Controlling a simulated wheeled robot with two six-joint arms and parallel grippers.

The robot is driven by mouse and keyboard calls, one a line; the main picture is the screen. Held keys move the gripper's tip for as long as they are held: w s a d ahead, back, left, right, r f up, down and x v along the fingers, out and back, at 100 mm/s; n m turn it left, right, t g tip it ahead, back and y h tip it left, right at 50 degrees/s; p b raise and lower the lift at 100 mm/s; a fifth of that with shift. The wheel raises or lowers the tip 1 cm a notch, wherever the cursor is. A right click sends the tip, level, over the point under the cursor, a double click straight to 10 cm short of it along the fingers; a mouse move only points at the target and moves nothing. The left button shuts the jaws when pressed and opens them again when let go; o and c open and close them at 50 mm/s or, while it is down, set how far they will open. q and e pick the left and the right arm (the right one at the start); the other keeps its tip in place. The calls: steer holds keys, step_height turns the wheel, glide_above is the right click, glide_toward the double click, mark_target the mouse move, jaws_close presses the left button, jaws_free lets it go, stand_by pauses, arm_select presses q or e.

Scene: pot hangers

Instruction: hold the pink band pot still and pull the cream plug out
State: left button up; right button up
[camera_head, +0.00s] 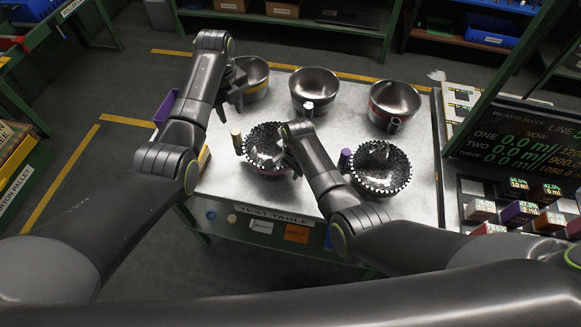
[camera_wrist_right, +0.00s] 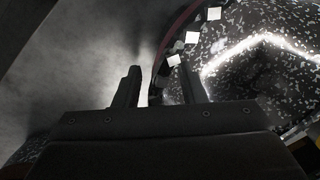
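The pink band pot appears to be the front left speckled pot (camera_head: 262,140), upright on the table, with a dark pinkish band below its studded rim. The cream plug (camera_head: 236,136) stands out at its left side. My right gripper (camera_head: 284,160) is at this pot's right rim. In the right wrist view the pot (camera_wrist_right: 245,75) lies to the right, and the open fingers (camera_wrist_right: 160,88) stand either side of its rim edge; contact is unclear. My left gripper (camera_head: 238,92) looks open, above and behind the cream plug, beside the back left pot.
The back left pot (camera_head: 256,74), back middle pot (camera_head: 315,85) with a white plug, and red-banded back right pot (camera_head: 396,98) stand behind. A second speckled pot (camera_head: 385,165) with a purple plug (camera_head: 345,157) is at right. Bare metal table (camera_head: 228,190) shows at front left.

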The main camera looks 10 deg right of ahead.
mark_target(235, 131)
jaws_close()
steer(key=c, duration=0.6)
jaws_free()
jaws_close()
arm_select(q)
steer(key=shift+o, duration=1)
steer(key=shift+f+m, duration=0.3)
steer(key=shift+f, duration=4.9)
